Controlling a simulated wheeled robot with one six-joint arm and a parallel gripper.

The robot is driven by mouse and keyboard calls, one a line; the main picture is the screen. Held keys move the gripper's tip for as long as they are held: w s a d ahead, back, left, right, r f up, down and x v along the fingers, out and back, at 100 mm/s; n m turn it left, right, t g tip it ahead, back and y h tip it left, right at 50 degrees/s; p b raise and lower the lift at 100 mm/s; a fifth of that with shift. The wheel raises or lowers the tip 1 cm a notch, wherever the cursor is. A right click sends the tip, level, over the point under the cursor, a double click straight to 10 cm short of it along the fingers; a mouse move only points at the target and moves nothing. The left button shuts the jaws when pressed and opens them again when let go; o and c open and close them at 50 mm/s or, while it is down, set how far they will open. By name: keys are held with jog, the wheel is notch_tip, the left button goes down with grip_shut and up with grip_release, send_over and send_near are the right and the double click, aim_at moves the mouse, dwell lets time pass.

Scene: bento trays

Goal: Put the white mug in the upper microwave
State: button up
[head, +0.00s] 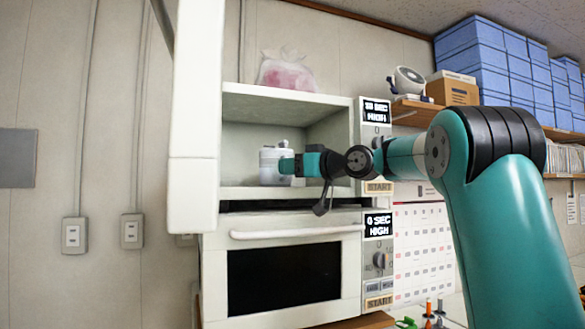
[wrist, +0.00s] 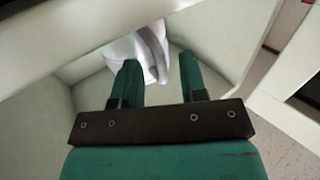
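The white mug (head: 270,165) stands upright inside the upper microwave (head: 237,111), near the left of its floor, with the door open. My gripper (head: 289,165) reaches into the cavity from the right, its fingertips at the mug's right side. In the wrist view the two green fingers of my gripper (wrist: 158,62) are spread apart. Part of the white mug (wrist: 124,48), with what looks like its handle, lies between and beyond them. A gap shows near the right finger, so the gripper looks open. The mug's far side is hidden.
The upper microwave's open door (head: 193,110) hangs at the left of the cavity. The lower microwave (head: 215,285) below is shut. A pink bag (head: 287,74) lies on top. The cavity floor right of the mug is crossed by my arm.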

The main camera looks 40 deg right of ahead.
jog(key=b+v, duration=0.4)
jog(key=v, duration=0.8)
jog(key=shift+r, duration=0.2)
jog(key=shift+a, duration=0.1)
